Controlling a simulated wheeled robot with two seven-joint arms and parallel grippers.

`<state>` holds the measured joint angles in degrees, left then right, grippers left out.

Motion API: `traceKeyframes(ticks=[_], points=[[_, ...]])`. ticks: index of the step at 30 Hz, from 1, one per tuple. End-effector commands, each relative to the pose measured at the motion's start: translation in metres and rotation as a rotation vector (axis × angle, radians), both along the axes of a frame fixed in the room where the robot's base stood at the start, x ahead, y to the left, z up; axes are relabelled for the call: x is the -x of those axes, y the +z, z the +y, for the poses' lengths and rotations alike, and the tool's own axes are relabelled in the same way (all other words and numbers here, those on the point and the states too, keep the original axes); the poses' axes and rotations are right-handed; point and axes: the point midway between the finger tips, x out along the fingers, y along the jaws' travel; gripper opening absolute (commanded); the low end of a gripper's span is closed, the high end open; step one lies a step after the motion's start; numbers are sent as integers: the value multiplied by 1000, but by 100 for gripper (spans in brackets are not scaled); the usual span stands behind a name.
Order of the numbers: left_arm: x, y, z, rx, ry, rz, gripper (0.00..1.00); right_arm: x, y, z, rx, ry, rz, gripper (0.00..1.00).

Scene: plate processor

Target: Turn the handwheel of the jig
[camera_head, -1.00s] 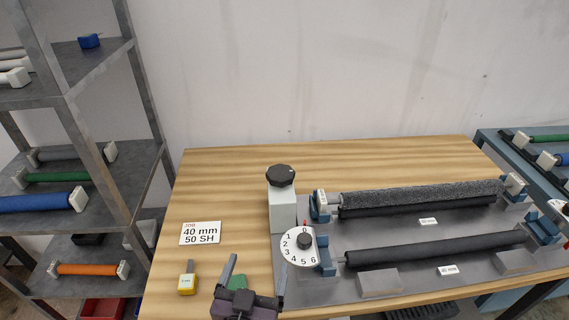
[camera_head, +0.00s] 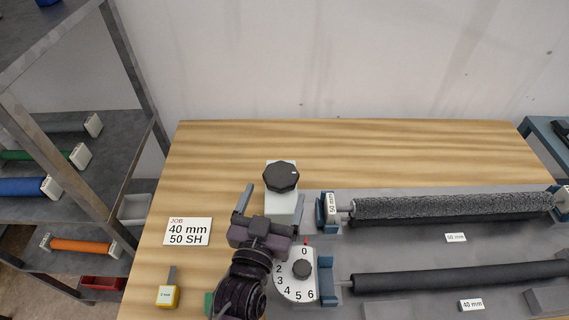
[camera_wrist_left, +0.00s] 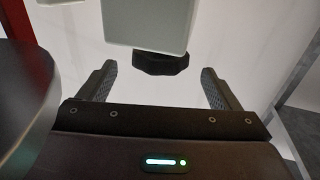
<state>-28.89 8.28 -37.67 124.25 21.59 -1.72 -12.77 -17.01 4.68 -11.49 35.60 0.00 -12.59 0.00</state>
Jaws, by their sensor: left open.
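The jig has a black handwheel (camera_head: 281,177) on top of a pale upright block (camera_head: 284,207) on the table. My left gripper (camera_head: 270,204) is open and empty, in front of the block and lower in the picture than the handwheel. In the left wrist view the dark handwheel (camera_wrist_left: 160,63) shows beyond and between the open fingertips (camera_wrist_left: 160,82), with the pale block (camera_wrist_left: 150,25) above it in that picture. I see no contact between fingers and handwheel. The right gripper is not in view.
A numbered dial (camera_head: 296,274) with a dark knob stands just right of my left wrist. Rollers (camera_head: 450,206) lie in blue holders to the right. A job card (camera_head: 188,232) and a yellow block (camera_head: 168,296) lie at left. The back of the table is clear.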

Motion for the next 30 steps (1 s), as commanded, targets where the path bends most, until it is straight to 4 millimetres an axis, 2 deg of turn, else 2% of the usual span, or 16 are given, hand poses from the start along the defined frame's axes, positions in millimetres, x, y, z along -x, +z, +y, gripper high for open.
traceKeyframes(ticks=[6, 12, 16, 24, 30], points=[[-35, -2, -9, 3, 2, -6, 85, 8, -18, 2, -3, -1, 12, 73], [-60, -2, -16, 0, 0, -3, 85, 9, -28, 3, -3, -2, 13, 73], [-67, -1, -18, 1, 0, -2, 85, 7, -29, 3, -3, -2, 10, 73], [-69, 0, -18, 0, 0, -1, 85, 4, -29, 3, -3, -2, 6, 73], [-68, 0, -18, 0, 0, -1, 59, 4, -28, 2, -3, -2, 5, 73]])
